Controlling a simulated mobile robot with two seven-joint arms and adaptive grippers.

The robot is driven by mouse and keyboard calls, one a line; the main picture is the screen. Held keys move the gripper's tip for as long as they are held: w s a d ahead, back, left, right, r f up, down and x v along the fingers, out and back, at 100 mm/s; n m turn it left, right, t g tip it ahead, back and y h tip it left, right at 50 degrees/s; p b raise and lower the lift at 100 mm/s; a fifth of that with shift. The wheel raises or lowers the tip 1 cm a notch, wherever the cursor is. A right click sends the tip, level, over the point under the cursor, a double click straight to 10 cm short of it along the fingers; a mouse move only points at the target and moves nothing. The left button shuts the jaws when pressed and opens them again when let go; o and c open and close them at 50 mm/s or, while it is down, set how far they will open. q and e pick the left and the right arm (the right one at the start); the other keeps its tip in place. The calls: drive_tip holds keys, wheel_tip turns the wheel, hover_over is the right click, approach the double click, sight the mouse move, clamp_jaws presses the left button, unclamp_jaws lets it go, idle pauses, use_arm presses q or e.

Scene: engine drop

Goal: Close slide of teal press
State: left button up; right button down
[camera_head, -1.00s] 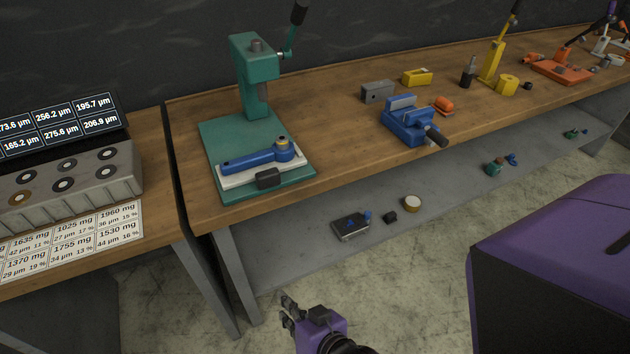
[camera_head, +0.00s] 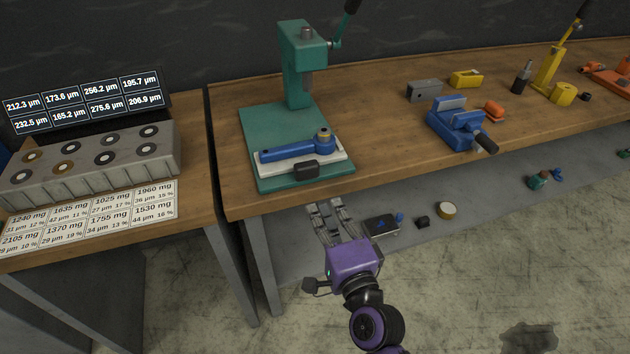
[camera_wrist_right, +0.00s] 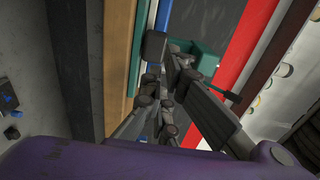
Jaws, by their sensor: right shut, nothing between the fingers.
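The teal press (camera_head: 302,70) stands on the wooden bench, with its column at the back of a flat teal base (camera_head: 270,125). Its white slide (camera_head: 337,164) sits at the front of the base, forward of the ram. A black handle (camera_head: 306,170) is on the slide's front edge. A blue rod-shaped part (camera_head: 290,151) with a brass-coloured ring lies on the slide. My right gripper (camera_head: 326,207) is shut and empty, in front of the bench edge and below the handle, apart from it. The wrist view shows the fingers (camera_wrist_right: 165,105) near the black handle (camera_wrist_right: 154,45). My left gripper is out of view.
A blue vise (camera_head: 455,128), a grey block (camera_head: 424,91) and a yellow press (camera_head: 550,68) stand to the right. A grey ring holder (camera_head: 95,165) is on the left bench. A lower shelf holds small parts.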

sight(309, 172)
drive_tip(key=x, duration=0.4)
drive_tip(key=b+x, duration=0.1)
drive_tip(key=x, duration=0.4)
drive_tip(key=shift+f, duration=0.25)
drive_tip(key=shift+w+a+r, duration=0.1)
drive_tip(key=shift+w, duration=0.2)
drive_tip(key=shift+w, duration=0.1)
